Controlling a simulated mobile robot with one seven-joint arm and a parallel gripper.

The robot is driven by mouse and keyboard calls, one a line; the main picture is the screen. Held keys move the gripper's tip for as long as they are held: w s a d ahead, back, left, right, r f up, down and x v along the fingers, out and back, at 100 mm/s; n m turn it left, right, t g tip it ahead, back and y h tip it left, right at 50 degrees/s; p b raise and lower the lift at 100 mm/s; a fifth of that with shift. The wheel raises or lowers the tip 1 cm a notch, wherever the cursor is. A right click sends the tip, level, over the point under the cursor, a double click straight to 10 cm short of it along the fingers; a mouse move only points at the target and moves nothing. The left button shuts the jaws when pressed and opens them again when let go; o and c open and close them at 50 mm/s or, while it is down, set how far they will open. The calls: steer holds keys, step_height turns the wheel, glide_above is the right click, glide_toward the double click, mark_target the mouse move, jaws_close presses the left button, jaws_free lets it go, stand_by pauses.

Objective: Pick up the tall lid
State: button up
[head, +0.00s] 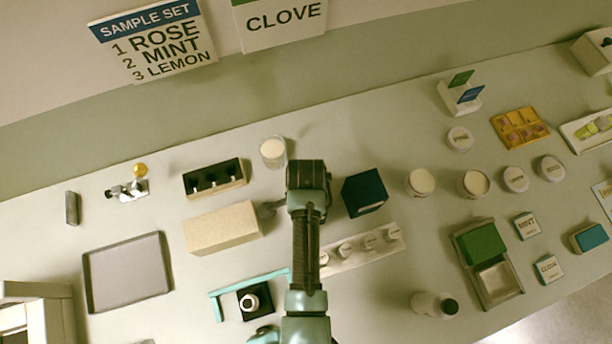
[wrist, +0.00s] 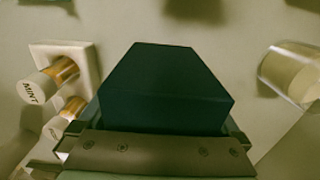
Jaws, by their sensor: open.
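A tall dark teal box-shaped piece, which I take as the tall lid (head: 364,192), stands on the table just right of my arm in the head view. In the wrist view the lid (wrist: 160,85) fills the middle, its top towards the camera. My gripper (wrist: 166,128) is open, with one finger at each side of the lid's near end. I cannot tell whether the fingers touch it. In the head view my arm hides the fingers.
A white rack of small bottles (head: 385,240) is below the lid, and a glass jar (head: 272,152) stands at its upper left. A tan block (head: 222,228) lies left of my arm. Two cream-topped jars (head: 421,182) (head: 474,184) stand to the right.

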steer(key=shift+f, duration=0.25)
steer(key=c, duration=1)
steer(key=shift+r, duration=0.15)
steer(key=shift+c, duration=0.2)
